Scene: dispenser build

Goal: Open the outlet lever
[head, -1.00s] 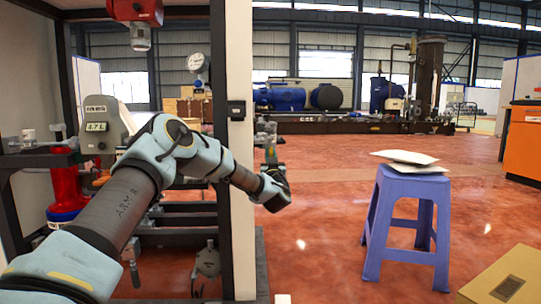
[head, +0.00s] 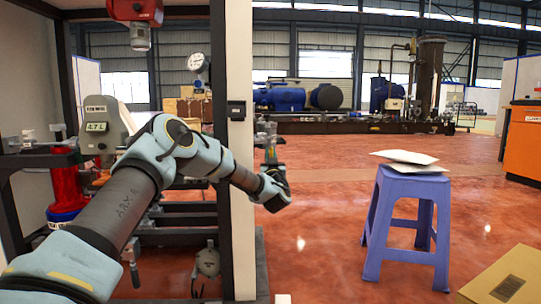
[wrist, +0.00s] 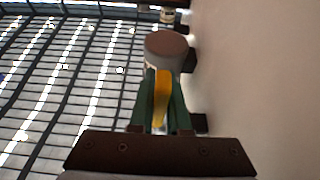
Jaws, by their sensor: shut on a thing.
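My gripper (wrist: 161,118) shows in the wrist view with its two green fingers closed around a narrow yellow piece, which looks like the outlet lever (wrist: 161,92). A round grey-brown cylinder end (wrist: 166,46) sits just beyond the fingertips. In the head view my gripper (head: 267,137) points upward to the right of the pale post.
A pale post (head: 237,185) stands close left of my gripper, with a dark box on it. A blue stool (head: 408,200) stands right. The floor between is clear.

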